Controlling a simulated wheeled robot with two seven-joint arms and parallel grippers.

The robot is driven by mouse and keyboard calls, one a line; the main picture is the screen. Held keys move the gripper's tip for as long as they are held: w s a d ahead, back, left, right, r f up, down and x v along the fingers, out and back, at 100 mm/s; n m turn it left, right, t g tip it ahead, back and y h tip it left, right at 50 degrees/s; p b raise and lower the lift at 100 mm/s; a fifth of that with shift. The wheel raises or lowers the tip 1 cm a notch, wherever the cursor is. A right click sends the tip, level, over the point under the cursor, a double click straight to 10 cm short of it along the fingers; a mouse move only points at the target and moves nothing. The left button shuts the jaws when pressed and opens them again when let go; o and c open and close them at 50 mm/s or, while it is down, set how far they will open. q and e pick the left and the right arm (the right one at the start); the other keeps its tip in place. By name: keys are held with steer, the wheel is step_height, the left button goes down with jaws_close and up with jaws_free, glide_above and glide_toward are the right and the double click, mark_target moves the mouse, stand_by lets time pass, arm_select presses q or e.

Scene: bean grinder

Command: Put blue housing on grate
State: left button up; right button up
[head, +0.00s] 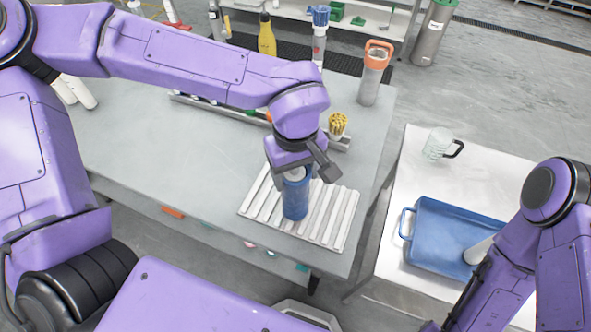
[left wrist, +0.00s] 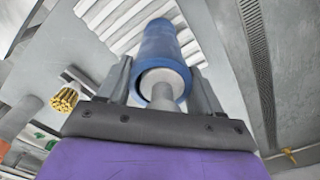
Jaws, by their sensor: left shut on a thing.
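The blue housing (head: 296,197) is an upright blue cylinder at the white slatted grate (head: 343,215) on the grey table. My left gripper (head: 297,176) is above it with its fingers shut around its upper part. In the left wrist view the housing (left wrist: 158,45) sits between the two fingers (left wrist: 160,85), with a pale round end facing the camera. The grate (left wrist: 115,18) shows beyond it. I cannot tell whether the housing's base touches the slats. My right arm is at the lower right of the head view; its fingertips are not clearly visible.
An orange-topped container (head: 373,75) is at the table's back right corner. On the white side table are a glass mug (head: 438,146) and a blue tray (head: 450,225). The grey table's left part is mostly clear.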

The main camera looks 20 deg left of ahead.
arm_select(q)
steer(key=shift+f, duration=0.1)
steer(key=o, duration=1.6)
